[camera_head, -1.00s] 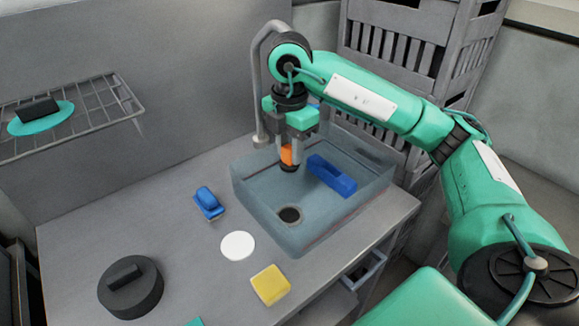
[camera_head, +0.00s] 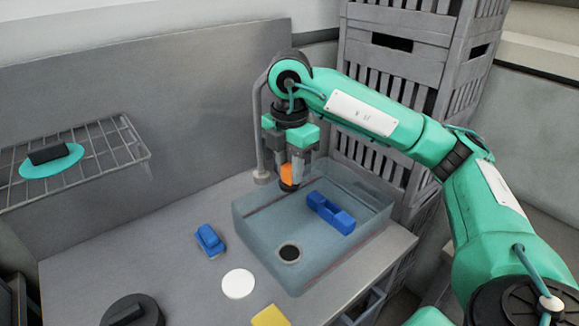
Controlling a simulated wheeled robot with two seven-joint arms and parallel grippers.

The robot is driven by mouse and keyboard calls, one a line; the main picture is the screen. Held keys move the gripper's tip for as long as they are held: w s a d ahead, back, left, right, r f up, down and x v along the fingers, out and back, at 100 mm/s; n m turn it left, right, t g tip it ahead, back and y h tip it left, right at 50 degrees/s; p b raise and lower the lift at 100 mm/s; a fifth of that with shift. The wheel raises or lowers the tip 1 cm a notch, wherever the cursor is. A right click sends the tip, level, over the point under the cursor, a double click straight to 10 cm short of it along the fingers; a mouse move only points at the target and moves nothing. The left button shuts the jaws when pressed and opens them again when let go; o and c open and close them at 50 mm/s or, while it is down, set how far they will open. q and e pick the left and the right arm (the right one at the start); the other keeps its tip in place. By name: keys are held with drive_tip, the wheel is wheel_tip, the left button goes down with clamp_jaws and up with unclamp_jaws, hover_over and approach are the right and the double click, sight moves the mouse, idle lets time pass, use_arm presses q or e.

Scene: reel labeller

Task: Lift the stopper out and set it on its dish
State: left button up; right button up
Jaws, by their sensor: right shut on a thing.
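My right gripper (camera_head: 291,173) is shut on the stopper (camera_head: 288,178), which has an orange grip and a dark lower end. It holds the stopper in the air over the back left part of the sink (camera_head: 250,232). The drain hole (camera_head: 290,253) in the sink floor is open and dark. A white round dish (camera_head: 238,284) lies flat on the counter, left of the sink's front corner, and is empty. My left gripper does not show.
A blue block-like object (camera_head: 330,212) lies in the sink. On the counter are a blue brush-like item (camera_head: 210,240), a yellow sponge (camera_head: 270,317) and a dark round lid (camera_head: 135,312). A wire rack (camera_head: 100,160) hangs at left; grey crates (camera_head: 400,60) stand behind.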

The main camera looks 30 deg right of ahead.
sight(290, 166)
drive_tip(key=shift+r+p, duration=0.55)
drive_tip(key=shift+r, duration=0.2)
drive_tip(key=shift+r+p, duration=0.45)
drive_tip(key=shift+r, duration=0.25)
drive_tip(key=shift+r+p, duration=0.5)
drive_tip(key=shift+p, duration=0.15)
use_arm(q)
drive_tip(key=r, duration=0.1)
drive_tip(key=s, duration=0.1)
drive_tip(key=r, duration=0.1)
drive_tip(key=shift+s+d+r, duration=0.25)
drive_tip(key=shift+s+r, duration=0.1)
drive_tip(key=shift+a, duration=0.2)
